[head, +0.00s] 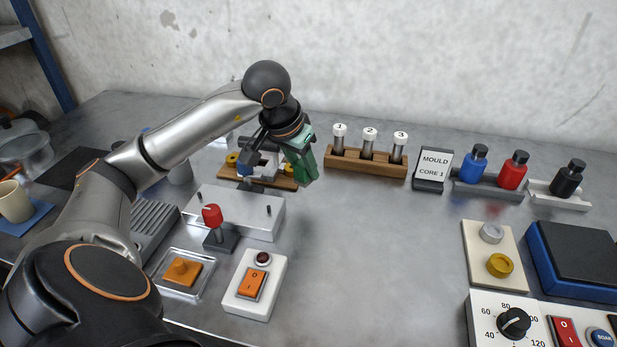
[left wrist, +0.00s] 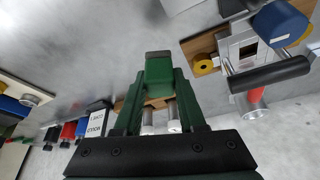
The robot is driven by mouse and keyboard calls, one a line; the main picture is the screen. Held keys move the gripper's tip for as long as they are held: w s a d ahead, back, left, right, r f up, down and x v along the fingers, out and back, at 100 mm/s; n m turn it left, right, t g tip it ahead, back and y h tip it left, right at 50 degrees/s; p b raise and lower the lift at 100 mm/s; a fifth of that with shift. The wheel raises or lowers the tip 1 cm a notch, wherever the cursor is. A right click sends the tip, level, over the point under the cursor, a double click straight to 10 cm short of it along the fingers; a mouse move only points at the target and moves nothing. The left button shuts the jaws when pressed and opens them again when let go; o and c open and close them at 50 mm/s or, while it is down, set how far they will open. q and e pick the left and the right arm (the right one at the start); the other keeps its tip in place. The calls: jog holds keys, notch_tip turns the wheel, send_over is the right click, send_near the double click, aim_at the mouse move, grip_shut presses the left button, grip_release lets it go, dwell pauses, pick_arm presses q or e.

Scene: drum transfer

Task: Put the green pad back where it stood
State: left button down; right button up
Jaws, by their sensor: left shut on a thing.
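My left gripper (head: 303,160) is shut on the green pad (head: 300,168) and holds it in the air above the back middle of the table. In the left wrist view the pad (left wrist: 158,76) sits between the fingertips of the left gripper (left wrist: 160,88), its grey end facing outward. The fingers hide part of the pad. To its left in the head view is a wooden board (head: 284,184) carrying a small metal device (head: 265,163) and yellow rollers. My right gripper is not in view.
A wooden rack (head: 365,168) with numbered tubes stands to the right of the pad. A MOULD CORE 1 sign (head: 433,168) and blue, red and black bottles are farther right. A metal plate (head: 240,209) and red-knobbed lever (head: 213,222) are nearer. The table's middle is clear.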

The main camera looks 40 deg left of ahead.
aim_at(300, 164)
pick_arm(q)
jog(key=shift+w+a+f, duration=0.2)
jog(key=shift+w+f, duration=0.6)
jog(key=shift+f, duration=0.25)
jog(key=shift+w+a+f, duration=0.1)
jog(key=shift+w+f, duration=0.1)
jog(key=shift+f, duration=1.5)
jog(key=shift+f, duration=0.15)
jog(key=c, duration=0.5)
grip_release()
jog(key=shift+r, duration=0.2)
jog(key=p+v, duration=0.1)
jog(key=v, duration=1.1)
